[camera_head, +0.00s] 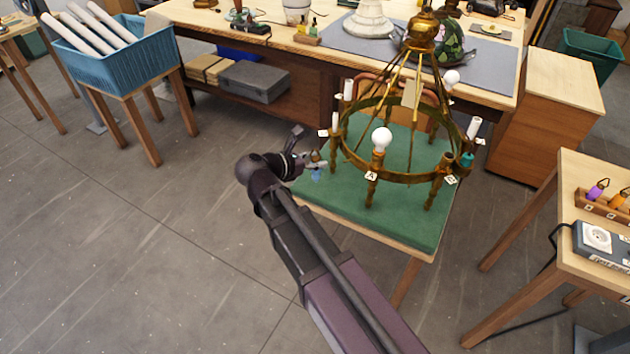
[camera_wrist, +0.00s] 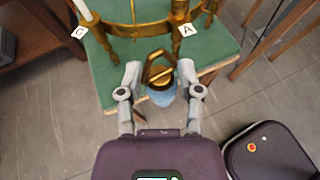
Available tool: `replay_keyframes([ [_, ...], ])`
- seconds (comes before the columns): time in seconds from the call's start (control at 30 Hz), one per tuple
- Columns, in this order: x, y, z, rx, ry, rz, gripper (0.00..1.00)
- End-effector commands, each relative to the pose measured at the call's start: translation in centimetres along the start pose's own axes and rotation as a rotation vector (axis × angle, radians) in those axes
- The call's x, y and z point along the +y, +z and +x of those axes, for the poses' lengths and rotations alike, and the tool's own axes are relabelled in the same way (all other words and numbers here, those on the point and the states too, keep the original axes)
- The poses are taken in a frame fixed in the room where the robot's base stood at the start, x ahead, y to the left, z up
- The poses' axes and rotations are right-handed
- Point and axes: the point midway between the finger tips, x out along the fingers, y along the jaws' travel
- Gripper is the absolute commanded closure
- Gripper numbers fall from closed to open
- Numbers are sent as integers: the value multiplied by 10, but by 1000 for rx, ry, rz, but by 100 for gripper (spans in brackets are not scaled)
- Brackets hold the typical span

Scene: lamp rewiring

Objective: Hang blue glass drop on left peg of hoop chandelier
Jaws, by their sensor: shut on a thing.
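My gripper (camera_head: 312,161) is shut on the brass loop of the blue glass drop (camera_head: 316,175), beside the left rim of the hoop chandelier (camera_head: 420,178). In the wrist view the fingertips of my gripper (camera_wrist: 159,75) flank the loop, and the blue glass (camera_wrist: 162,96) hangs under its brass cap. The brass hoop (camera_wrist: 140,30) lies just beyond the fingertips, between tags G (camera_wrist: 80,32) and A (camera_wrist: 187,30). The drop looks apart from the hoop. I cannot clearly make out the left peg. A teal drop (camera_head: 466,160) is at the hoop's right side.
The chandelier stands over a green-topped stand (camera_head: 420,232). A workbench (camera_head: 330,50) is behind it. A side table (camera_head: 572,262) with a drop rack (camera_head: 604,205) and a socket box (camera_head: 600,241) is at right. A blue crate (camera_head: 125,65) stands at left. Floor at left is clear.

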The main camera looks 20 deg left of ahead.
Motion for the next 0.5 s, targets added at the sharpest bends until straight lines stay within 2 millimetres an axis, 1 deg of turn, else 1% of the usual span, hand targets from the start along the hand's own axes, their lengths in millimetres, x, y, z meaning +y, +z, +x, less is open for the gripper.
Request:
replay_keyframes([
  [0.03,3,-6,4,0,-2,2,97],
  [0.27,15,-31,23,1,-21,13,97],
  [0.5,32,-63,50,2,-47,30,97],
])
